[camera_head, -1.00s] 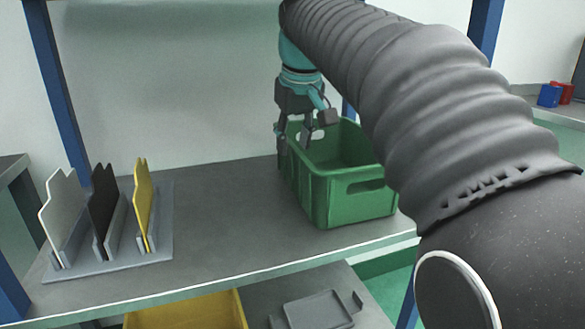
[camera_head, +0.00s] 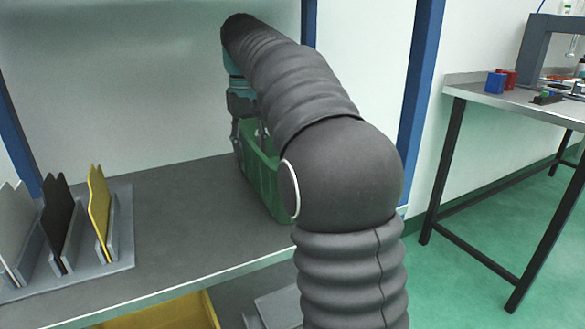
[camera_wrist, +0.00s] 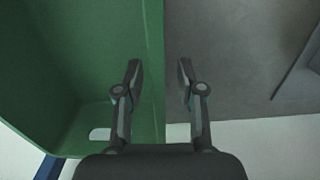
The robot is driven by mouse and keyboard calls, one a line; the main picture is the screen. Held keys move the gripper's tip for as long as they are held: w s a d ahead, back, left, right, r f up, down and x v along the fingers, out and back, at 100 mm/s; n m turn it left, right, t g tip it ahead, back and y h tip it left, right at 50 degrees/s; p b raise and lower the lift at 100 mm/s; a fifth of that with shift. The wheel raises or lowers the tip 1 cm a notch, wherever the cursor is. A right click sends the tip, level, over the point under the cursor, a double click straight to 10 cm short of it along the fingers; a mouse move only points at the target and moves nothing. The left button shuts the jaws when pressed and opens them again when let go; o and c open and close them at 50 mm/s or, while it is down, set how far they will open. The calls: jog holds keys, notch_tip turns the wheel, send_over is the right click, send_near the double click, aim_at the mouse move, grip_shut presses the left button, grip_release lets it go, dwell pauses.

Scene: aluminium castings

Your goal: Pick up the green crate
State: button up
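The green crate (camera_head: 262,185) stands on the grey shelf, largely hidden behind my arm in the head view. In the wrist view the crate (camera_wrist: 85,60) fills the left side, with a hand slot in its end wall. My gripper (camera_wrist: 159,75) is open astride the crate's side wall. One finger is on the inner side and the other on the outer side, with gaps visible between fingers and wall. In the head view my gripper (camera_head: 250,122) is at the crate's left wall, partly hidden by my arm.
A rack (camera_head: 120,225) with white, black and yellow plates stands left on the shelf (camera_head: 190,210). A yellow container (camera_head: 165,312) is below. Blue posts (camera_head: 420,100) flank the shelf. A table (camera_head: 470,90) with small items stands right. The shelf between rack and crate is clear.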

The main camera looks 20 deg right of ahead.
aim_at(253, 164)
jog(key=shift+w+d+f+b, duration=0.15)
jog(key=shift+f+b, duration=0.1)
jog(key=shift+f, duration=0.9)
jog(key=shift+d+f+b, duration=0.15)
jog(key=shift+f+b, duration=0.05)
jog(key=shift+f, duration=0.9)
grip_shut()
